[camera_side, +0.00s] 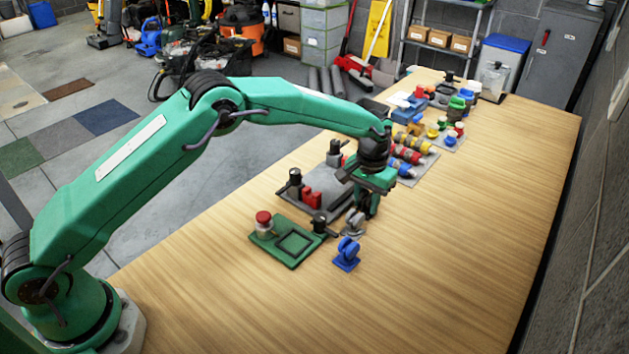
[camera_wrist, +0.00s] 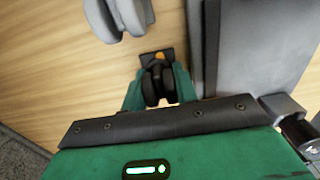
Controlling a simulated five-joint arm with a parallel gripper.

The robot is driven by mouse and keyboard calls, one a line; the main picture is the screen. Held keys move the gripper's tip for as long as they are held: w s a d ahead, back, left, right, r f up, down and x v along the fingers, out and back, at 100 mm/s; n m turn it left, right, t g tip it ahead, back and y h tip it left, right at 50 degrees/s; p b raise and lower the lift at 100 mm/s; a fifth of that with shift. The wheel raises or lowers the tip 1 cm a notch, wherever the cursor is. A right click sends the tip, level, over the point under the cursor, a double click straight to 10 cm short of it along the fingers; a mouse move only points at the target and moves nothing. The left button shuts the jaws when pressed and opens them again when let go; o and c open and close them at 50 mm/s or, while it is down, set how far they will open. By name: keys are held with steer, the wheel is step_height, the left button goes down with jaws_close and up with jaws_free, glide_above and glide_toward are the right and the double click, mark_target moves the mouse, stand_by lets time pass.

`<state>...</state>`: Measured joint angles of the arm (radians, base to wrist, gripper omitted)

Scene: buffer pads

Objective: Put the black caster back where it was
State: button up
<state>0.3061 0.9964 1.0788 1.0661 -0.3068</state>
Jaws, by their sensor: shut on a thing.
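My gripper (camera_wrist: 160,93) is shut on the black caster (camera_wrist: 153,85), with a green finger on each side of its wheels. An orange spot shows on the caster's dark plate. In the side view my gripper (camera_side: 368,196) holds the black caster (camera_side: 366,208) low over the table, beside the grey fixture plate; I cannot tell whether it touches the wood. A grey caster (camera_side: 354,226) is close by and also shows at the top of the wrist view (camera_wrist: 118,18). A blue caster (camera_side: 346,256) stands in front of it. A green pad (camera_side: 288,258) with an empty-looking square outline lies to the left.
A red-topped jar (camera_side: 263,222) stands on the green pad, and a black-knobbed part (camera_side: 319,222) sits at its right corner. A grey fixture plate (camera_side: 312,206) with clamps and red blocks is behind. Colored rollers (camera_side: 408,154) lie further back. The wooden table (camera_side: 460,260) is clear at right.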

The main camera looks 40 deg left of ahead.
mark_target(367, 193)
steer(key=o, duration=1.1)
steer(key=shift+r, duration=0.1)
step_height(367, 193, up, 12)
steer(key=shift+f, duration=0.1)
steer(key=shift+r, duration=0.2)
